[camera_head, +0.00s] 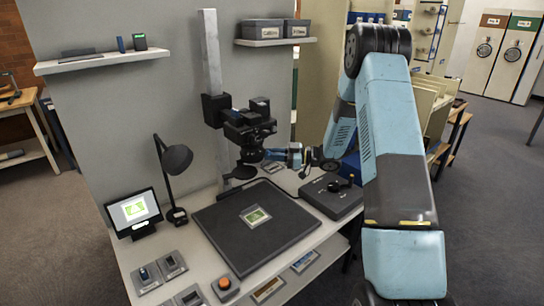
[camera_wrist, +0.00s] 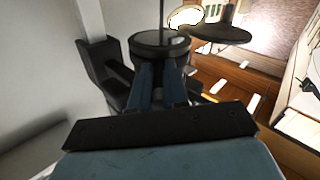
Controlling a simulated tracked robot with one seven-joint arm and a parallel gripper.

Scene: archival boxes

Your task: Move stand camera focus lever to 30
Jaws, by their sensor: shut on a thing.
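The stand camera (camera_head: 247,122) is black and hangs on a grey upright column, lens down, above a dark baseboard (camera_head: 215,235). My gripper (camera_head: 270,154) reaches in from the right at the height of the lens (camera_head: 249,153). In the wrist view, my two blue fingers (camera_wrist: 160,68) point at the black round lens barrel (camera_wrist: 158,42) and are close together at its near side. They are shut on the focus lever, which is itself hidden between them. No scale marks can be read, so the lever's setting cannot be told.
A card with a green picture (camera_head: 256,216) lies on the baseboard. A monitor (camera_head: 134,211) and a black lamp (camera_head: 176,160) stand at the left. A dark control box (camera_head: 330,198) with a crank is at the right, below my arm. Shelves (camera_head: 100,61) are above.

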